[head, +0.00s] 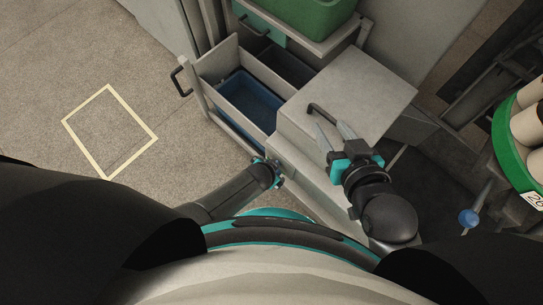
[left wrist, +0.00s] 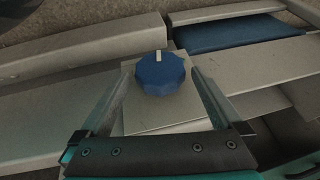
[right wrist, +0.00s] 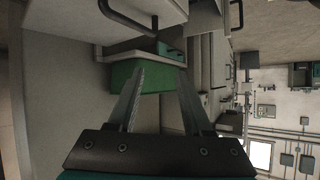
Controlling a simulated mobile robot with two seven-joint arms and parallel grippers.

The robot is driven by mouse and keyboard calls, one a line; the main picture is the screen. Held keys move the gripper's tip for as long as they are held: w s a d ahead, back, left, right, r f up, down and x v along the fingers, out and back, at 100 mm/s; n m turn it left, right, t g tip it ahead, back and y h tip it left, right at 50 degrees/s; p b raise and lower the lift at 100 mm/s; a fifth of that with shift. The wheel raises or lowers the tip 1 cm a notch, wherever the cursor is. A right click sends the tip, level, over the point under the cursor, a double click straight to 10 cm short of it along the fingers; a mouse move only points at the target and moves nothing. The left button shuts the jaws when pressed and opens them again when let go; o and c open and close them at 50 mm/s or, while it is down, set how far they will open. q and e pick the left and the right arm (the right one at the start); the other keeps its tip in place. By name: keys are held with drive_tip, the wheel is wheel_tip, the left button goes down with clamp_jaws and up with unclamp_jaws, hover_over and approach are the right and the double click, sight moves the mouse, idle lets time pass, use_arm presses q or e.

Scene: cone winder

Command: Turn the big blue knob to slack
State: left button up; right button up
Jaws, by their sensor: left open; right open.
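The big blue knob (left wrist: 160,75) shows in the left wrist view, on a pale square plate (left wrist: 140,110). It is faceted, and a pale pointer mark at its top edge points up in that picture. My left gripper (left wrist: 158,80) is open, with one finger on each side of the knob; I cannot tell whether they touch it. In the head view my left gripper (head: 268,172) is low beside the cabinet, and the knob is hidden there. My right gripper (head: 337,140) is open and empty above the cabinet top, near a black handle (head: 328,114).
An open drawer (head: 222,68) holds a blue bin (head: 247,100). A green crate (head: 305,15) stands on a shelf behind. A green rack with cones (head: 512,150) and a small blue ball-shaped handle (head: 468,218) are at the right. The floor at left is clear.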

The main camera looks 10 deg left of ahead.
use_arm(q)
drive_tip(key=shift+w+d+f+b, duration=0.1)
drive_tip(key=shift+w+f+b, duration=0.2)
drive_tip(key=shift+f+b, duration=0.4)
drive_tip(key=shift+w+f+b, duration=0.15)
drive_tip(key=shift+f+b, duration=0.15)
drive_tip(key=shift+b, duration=0.05)
drive_tip(key=shift+w+f, duration=0.1)
drive_tip(key=shift+f, duration=0.05)
use_arm(e)
drive_tip(key=shift+a+r+m+t+y, duration=0.15)
drive_tip(key=shift+a+r+t+y, duration=0.4)
drive_tip(key=shift+a+t, duration=0.5)
drive_tip(key=shift+a+r+m+t+y, duration=0.15)
drive_tip(key=shift+a+r+t+y, duration=0.2)
drive_tip(key=shift+a+r+t, duration=0.7)
drive_tip(key=shift+d+f, duration=0.2)
drive_tip(key=shift+f, duration=0.05)
use_arm(q)
drive_tip(key=c, duration=1.2)
use_arm(e)
drive_tip(key=shift+f, duration=0.1)
